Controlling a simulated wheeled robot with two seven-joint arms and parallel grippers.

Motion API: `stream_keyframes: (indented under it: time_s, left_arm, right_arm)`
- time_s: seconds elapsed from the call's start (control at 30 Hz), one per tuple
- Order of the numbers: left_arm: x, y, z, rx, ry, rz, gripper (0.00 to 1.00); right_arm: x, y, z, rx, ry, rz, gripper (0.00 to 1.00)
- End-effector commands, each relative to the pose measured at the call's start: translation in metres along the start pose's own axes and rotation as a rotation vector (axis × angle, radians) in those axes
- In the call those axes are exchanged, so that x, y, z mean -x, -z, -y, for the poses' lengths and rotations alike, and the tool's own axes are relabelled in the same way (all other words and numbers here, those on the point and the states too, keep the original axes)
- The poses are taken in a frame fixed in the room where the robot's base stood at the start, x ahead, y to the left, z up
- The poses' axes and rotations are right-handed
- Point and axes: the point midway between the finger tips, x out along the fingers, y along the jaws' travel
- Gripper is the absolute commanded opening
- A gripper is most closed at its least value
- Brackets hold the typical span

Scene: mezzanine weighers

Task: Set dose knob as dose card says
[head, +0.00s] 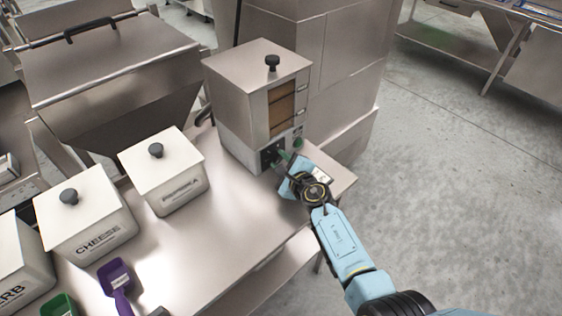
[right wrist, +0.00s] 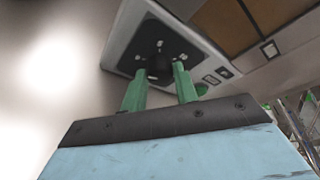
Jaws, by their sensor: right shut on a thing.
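The dosing machine (head: 232,99) is a steel box with a lidded top and a brown window, standing at the table's far right corner. Its dose knob (right wrist: 159,66) is dark, on a black dial plate (right wrist: 166,43) with small white marks, on the machine's lower front. My right gripper (head: 280,159) is at that plate in the head view. In the right wrist view its green fingers (right wrist: 160,71) are shut on the knob, one on each side. The knob's pointer and the marks' writing are too small to read. I cannot make out a dose card for certain. My left gripper is out of view.
A green button (head: 298,143) sits right of the dial. White lidded bins, one marked CHEESE (head: 98,241), line the table's left side. A purple scoop (head: 119,284) lies in front. The table middle (head: 215,235) is clear.

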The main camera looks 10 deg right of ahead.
Motion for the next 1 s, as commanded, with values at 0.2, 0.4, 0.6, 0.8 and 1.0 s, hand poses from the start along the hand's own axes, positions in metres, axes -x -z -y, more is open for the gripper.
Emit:
stream_keyframes:
  time_s: [0.2,0.4,0.6,0.8,1.0]
  left_arm:
    - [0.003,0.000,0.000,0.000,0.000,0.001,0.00]
    - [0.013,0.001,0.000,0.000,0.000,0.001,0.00]
    - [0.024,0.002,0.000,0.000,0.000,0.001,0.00]
    - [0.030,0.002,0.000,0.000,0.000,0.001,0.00]
    - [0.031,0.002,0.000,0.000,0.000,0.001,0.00]
  right_arm:
    - [0.001,0.000,0.001,-0.016,-0.007,0.000,0.07]
    - [0.001,0.000,0.003,-0.092,-0.037,0.002,0.07]
    - [0.001,0.001,0.004,-0.226,-0.087,0.007,0.07]
    - [0.001,0.002,0.004,-0.366,-0.136,0.013,0.07]
    - [0.000,0.004,0.004,-0.481,-0.178,0.017,0.07]
